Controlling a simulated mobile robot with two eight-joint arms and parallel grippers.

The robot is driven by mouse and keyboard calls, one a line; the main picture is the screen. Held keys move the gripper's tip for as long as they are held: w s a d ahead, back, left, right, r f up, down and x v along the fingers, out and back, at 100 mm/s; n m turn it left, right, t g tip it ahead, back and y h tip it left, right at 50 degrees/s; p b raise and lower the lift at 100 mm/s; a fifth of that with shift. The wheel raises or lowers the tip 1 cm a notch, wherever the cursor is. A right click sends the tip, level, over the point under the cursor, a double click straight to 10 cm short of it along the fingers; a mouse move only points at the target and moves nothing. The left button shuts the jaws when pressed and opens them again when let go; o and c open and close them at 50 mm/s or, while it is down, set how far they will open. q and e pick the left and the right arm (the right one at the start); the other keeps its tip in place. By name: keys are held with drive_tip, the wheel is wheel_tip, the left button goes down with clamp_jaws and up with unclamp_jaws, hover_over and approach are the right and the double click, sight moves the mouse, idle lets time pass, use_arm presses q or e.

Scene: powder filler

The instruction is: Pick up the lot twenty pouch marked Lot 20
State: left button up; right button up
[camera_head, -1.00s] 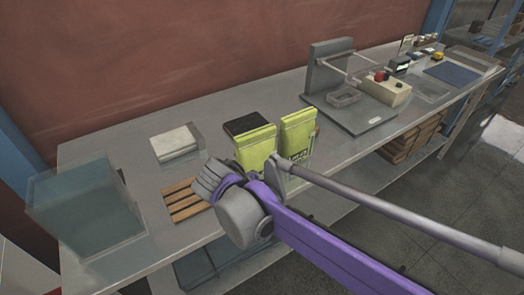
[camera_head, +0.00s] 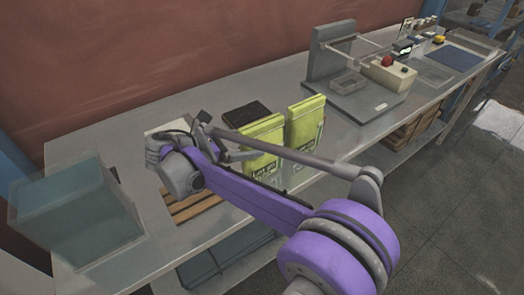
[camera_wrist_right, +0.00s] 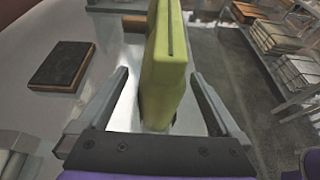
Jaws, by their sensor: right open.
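Two yellow-green pouches stand upright side by side on the bench in the head view, the left pouch (camera_head: 262,135) and the right pouch (camera_head: 306,122). Both have dark print low on the front; the left one seems to read "Lot" with a number I cannot read surely. My right gripper (camera_head: 228,142) is at the left side of the left pouch, pointing right. In the right wrist view my right gripper (camera_wrist_right: 160,105) is open, with a pouch (camera_wrist_right: 172,60) standing between and ahead of its fingers, a gap on each side. My left gripper is not in view.
A black pad (camera_head: 246,112) lies behind the left pouch. A wooden slatted rack (camera_head: 190,210) and a clear box (camera_head: 75,215) are at the left. A grey machine (camera_head: 360,95) stands to the right. The bench front edge is close to the pouches.

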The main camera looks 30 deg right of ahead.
sight(262, 142)
drive_tip(key=shift+w+d+f, duration=0.1)
drive_tip(key=shift+d+f, duration=0.05)
drive_tip(key=shift+d, duration=0.15)
drive_tip(key=x, duration=0.4)
drive_tip(key=shift+s+d, duration=0.1)
drive_tip(key=shift+s, duration=0.25)
drive_tip(key=shift+w+d+f, duration=0.1)
drive_tip(key=shift+d+f, duration=0.05)
drive_tip(key=shift+d, duration=0.2)
clamp_jaws()
